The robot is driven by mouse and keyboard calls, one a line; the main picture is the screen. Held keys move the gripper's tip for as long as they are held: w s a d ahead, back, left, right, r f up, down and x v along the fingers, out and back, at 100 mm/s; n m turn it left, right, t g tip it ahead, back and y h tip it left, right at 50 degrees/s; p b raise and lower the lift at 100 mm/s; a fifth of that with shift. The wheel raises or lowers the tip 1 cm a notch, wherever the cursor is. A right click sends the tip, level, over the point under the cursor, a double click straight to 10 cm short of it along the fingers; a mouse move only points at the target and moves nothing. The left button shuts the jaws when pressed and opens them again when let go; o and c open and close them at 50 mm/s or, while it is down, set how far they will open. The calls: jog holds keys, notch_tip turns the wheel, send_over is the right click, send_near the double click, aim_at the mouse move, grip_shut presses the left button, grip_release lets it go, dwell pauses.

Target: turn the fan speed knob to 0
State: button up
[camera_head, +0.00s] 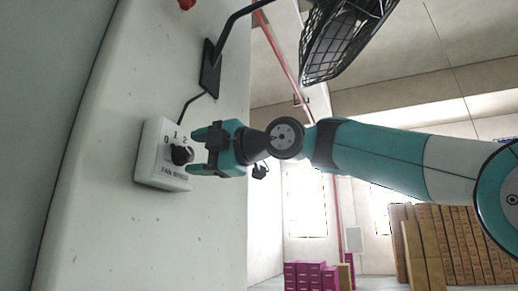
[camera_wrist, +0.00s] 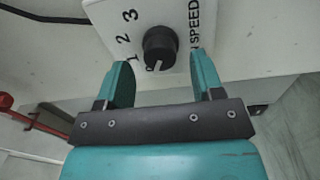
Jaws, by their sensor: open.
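The fan speed knob (camera_head: 181,155) is a black round dial on a white control box (camera_head: 150,160) on the wall. In the wrist view, the knob (camera_wrist: 160,42) has a white pointer mark toward the bottom of the picture, slightly left, past the 1. The numbers 1, 2 and 3 run up its left side; the 0 is not clear there. My gripper (camera_head: 195,152) is open in front of the box. In the wrist view its two teal fingers (camera_wrist: 160,66) stand left and right of the knob's lower side, with no clear contact.
A black caged fan (camera_head: 340,45) hangs from a wall bracket (camera_head: 210,68) above my arm. A cable runs from the bracket to the box. Magenta boxes (camera_head: 310,275) and brown cartons (camera_head: 455,240) stand far back at the right.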

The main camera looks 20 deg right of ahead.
jog(key=b+v, duration=0.3)
jog(key=v, duration=1.2)
